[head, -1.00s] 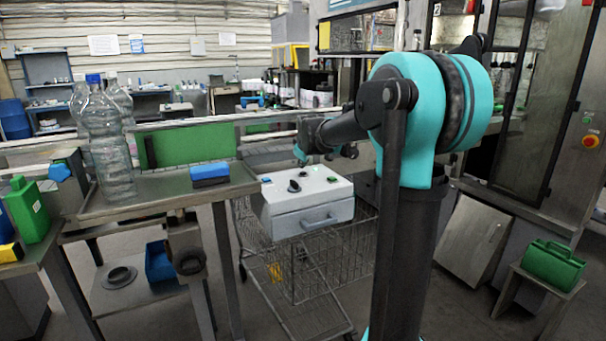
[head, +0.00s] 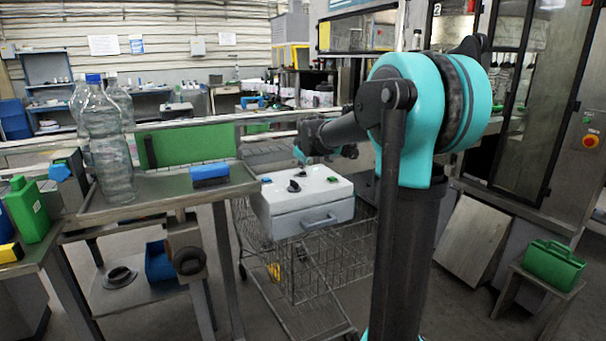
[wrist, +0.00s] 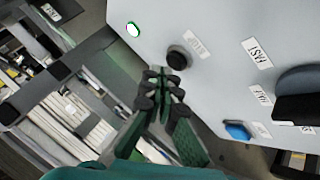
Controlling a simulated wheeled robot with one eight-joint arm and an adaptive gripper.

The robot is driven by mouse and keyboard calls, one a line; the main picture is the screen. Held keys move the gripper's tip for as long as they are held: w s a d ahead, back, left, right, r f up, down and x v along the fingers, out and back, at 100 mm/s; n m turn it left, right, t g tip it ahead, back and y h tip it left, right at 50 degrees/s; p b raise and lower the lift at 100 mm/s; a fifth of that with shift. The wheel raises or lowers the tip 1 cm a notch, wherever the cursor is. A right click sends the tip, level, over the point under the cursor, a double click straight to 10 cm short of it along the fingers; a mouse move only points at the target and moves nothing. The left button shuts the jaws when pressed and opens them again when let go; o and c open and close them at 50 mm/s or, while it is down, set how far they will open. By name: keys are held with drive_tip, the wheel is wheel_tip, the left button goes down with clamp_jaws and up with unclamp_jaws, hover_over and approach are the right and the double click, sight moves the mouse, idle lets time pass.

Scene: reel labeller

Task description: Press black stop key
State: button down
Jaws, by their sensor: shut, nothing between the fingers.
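The black stop key (wrist: 179,57) is a small round button on a pale grey panel (wrist: 215,85) in the wrist view. A small label beside it is too blurred to read surely. My gripper (wrist: 163,84) is shut and empty, its fingertips just below and left of the key in the picture. I cannot tell whether they touch the panel. In the head view the panel is the top of a grey box (head: 305,222), and my gripper (head: 301,158) is over its back edge.
The panel also carries a lit green-rimmed button (wrist: 133,30), a blue key (wrist: 238,130) and a large black knob (wrist: 300,95). The box stands over a wire cart (head: 320,262). A metal table (head: 155,190) with clear bottles (head: 105,140) and a blue-black block (head: 210,175) is to its left.

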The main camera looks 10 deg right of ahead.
sight(303, 173)
drive_tip(key=shift+f, duration=0.65)
idle(0.7)
drive_tip(key=shift+r, duration=0.9)
drive_tip(key=shift+r, duration=0.1)
drive_tip(key=shift+r, duration=2.4)
